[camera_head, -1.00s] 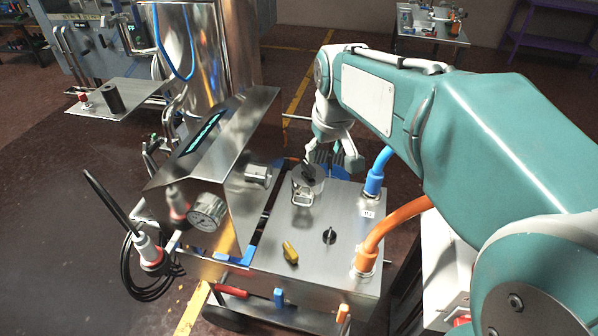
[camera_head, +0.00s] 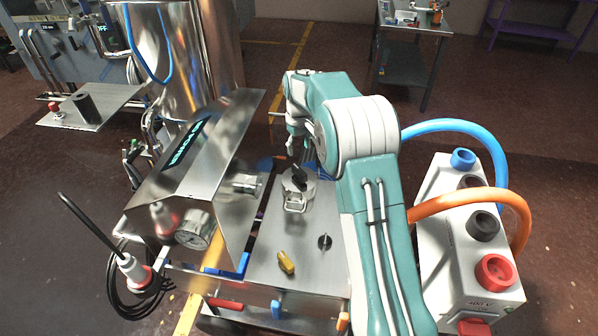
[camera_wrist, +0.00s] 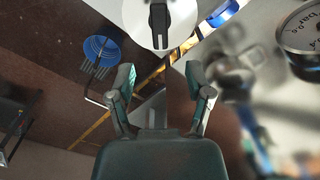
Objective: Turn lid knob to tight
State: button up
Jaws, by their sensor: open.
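The lid (camera_head: 296,190) is a small round silver cover with a wire clasp on the steel table top. Its black knob (camera_head: 299,178) stands on top and also shows at the top of the wrist view (camera_wrist: 158,27), its bar roughly upright in that picture. My gripper (camera_head: 299,148) is just beyond the lid in the head view, partly hidden by my arm. In the wrist view my gripper (camera_wrist: 161,75) has its two fingers wide apart with nothing between them. The knob lies beyond the fingertips, apart from them. Tight markings are not readable.
A yellow knob (camera_head: 286,262) and another black knob (camera_head: 325,242) sit nearer on the table top. A white box (camera_head: 470,235) with blue and orange hoses stands at right.

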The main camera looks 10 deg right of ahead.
aim_at(299, 170)
notch_tip(299, 170, down, 10)
jog(key=shift+f, duration=0.1)
dwell(0.4)
grip_shut()
